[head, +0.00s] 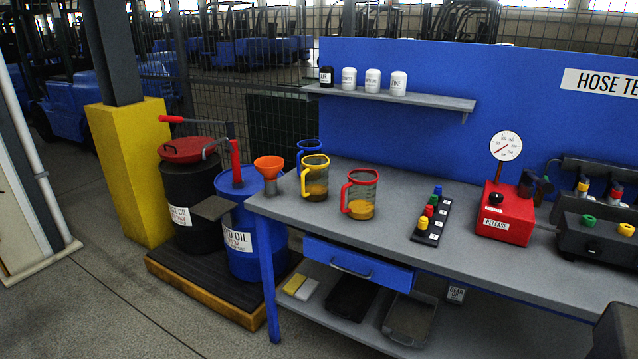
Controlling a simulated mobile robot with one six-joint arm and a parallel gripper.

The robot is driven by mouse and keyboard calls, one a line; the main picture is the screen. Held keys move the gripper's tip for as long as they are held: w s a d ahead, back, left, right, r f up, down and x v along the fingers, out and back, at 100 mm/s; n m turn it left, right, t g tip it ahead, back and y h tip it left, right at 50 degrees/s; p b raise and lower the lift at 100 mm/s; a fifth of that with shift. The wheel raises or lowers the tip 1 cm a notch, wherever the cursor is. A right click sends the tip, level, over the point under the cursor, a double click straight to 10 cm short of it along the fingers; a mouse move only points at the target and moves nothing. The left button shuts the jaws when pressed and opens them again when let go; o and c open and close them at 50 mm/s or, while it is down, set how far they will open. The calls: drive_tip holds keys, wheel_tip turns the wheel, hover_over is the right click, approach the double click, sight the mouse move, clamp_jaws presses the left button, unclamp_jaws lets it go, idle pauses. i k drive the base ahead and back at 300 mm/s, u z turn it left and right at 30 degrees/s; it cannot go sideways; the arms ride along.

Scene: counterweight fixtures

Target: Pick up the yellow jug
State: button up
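The yellow jug (316,184) is a clear measuring jug with a yellow rim and a yellow handle on its left side. It stands upright near the left end of the grey workbench top (440,270) and holds some amber liquid. A blue-rimmed jug (309,147) stands just behind it and is partly hidden by it. A red-rimmed jug (361,194), also with amber liquid, stands to its front right, with its red handle on the left. My gripper is not in view.
An orange funnel (269,168) is left of the jugs, by the blue drum (240,225). A colored-cap strip (431,216) and a red gauge box (505,212) stand to the right. A shelf (390,96) with small containers hangs behind. Bench space in front of the jugs is clear.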

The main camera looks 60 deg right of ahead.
sight(315, 173)
drive_tip(key=u, duration=0.1)
drive_tip(key=i, duration=0.95)
drive_tip(key=z, duration=0.05)
